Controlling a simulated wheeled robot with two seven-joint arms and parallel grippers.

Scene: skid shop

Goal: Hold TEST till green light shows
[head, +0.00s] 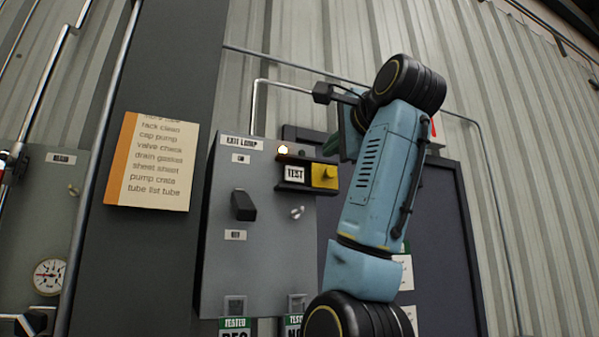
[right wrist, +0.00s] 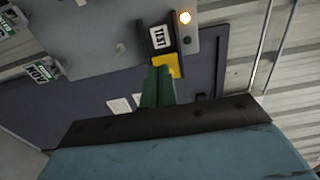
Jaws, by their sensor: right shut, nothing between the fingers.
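The grey EXIT LAMP panel (head: 260,270) is on the wall. On its upper right is a dark unit with a TEST label (head: 294,174) and a yellow button (head: 325,178). No green light shows. My right gripper (right wrist: 160,72) is shut and empty, its green fingers at the edge of the yellow button. They overlap the button in the right wrist view; I cannot tell whether they touch it. My left gripper is not in view.
A black switch handle (head: 243,205) and a small keyed knob (head: 297,212) stick out of the panel. A paper list (head: 151,162) hangs to the left, near a gauge (head: 48,277). Conduits run along the corrugated wall. A dark board (head: 450,240) is behind my right arm.

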